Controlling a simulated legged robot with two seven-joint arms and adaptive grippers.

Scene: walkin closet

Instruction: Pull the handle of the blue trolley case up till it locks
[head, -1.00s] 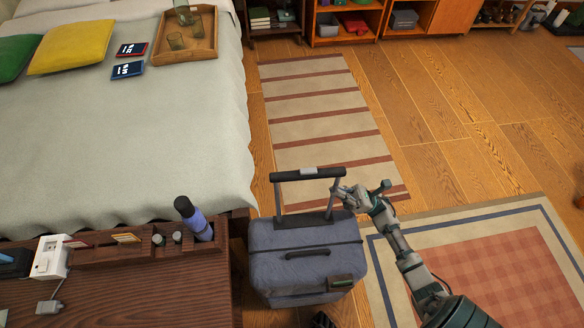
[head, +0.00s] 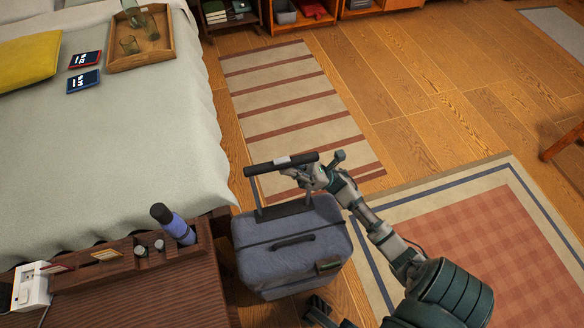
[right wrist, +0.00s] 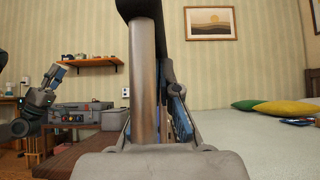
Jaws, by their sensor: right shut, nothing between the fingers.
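The blue trolley case (head: 290,258) stands upright beside the dark wooden desk. Its pull handle (head: 262,168) is raised above the case, with a black crossbar on metal posts. My right gripper (head: 298,175) is shut and empty, just below the right end of the crossbar, and it covers the right post. In the right wrist view a metal post (right wrist: 143,90) stands close in front of the lens, under the black bar. An arm that looks like my left one shows there at the far left, with its gripper (right wrist: 55,73) small and its jaws unclear.
The bed (head: 120,150) is left of the case. The desk (head: 165,290), with a blue bottle (head: 177,226) and small items, is close on its left. A striped rug (head: 300,110) lies behind and a checked rug (head: 470,240) to the right. Open floor lies beyond.

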